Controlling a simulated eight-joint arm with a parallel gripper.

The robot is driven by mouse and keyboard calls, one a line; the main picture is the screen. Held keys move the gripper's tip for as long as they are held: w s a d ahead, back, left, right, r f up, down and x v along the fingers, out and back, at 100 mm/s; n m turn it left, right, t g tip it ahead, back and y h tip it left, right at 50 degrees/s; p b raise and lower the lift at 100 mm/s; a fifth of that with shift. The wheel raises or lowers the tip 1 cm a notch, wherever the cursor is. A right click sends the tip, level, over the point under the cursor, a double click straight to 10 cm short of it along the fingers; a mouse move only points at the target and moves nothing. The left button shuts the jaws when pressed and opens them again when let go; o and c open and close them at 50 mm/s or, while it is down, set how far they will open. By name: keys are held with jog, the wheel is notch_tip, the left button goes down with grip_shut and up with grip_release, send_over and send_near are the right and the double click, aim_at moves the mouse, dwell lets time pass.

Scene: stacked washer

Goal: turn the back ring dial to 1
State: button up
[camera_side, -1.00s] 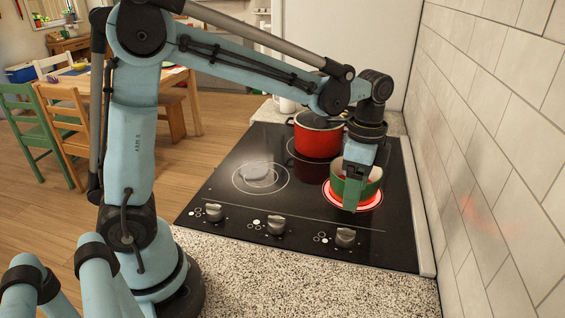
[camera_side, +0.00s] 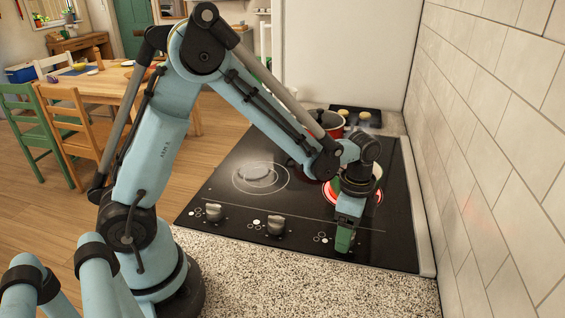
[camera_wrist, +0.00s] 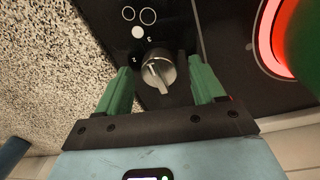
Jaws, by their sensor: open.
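My gripper (camera_side: 343,240) is over the right-hand dial at the front of the black cooktop. In the wrist view, my gripper (camera_wrist: 160,68) is open, with one green finger on each side of this silver dial (camera_wrist: 158,70). I cannot tell if either finger touches it. The gripper hides this dial in the side view. Beside it are two outlined circles and one filled white circle (camera_wrist: 138,32). The left dial (camera_side: 213,212) and the middle dial (camera_side: 275,225) are clear of the gripper. Which dial serves the back ring is too small to read.
A red glowing ring (camera_side: 338,196) is on the right, with a pot (camera_side: 378,171) on it partly behind my arm; the glow (camera_wrist: 271,40) also shows in the wrist view. A red pot (camera_side: 331,121) stands behind. The tiled wall (camera_side: 490,150) is on the right. Speckled counter (camera_side: 300,285) lies in front.

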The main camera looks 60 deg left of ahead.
jog(key=c, duration=1)
jog(key=shift+c, duration=0.2)
jog(key=shift+n, duration=0.4)
jog(key=n, duration=0.4)
jog(key=shift+n, duration=0.4)
jog(key=n, duration=0.6)
jog(key=shift+a+t, duration=0.15)
jog(key=shift+t, duration=0.15)
jog(key=n, duration=0.6)
jog(key=shift+s+n, duration=0.1)
jog(key=shift+n, duration=0.2)
jog(key=n, duration=0.5)
jog(key=shift+t, duration=0.4)
jog(key=shift+n, duration=0.4)
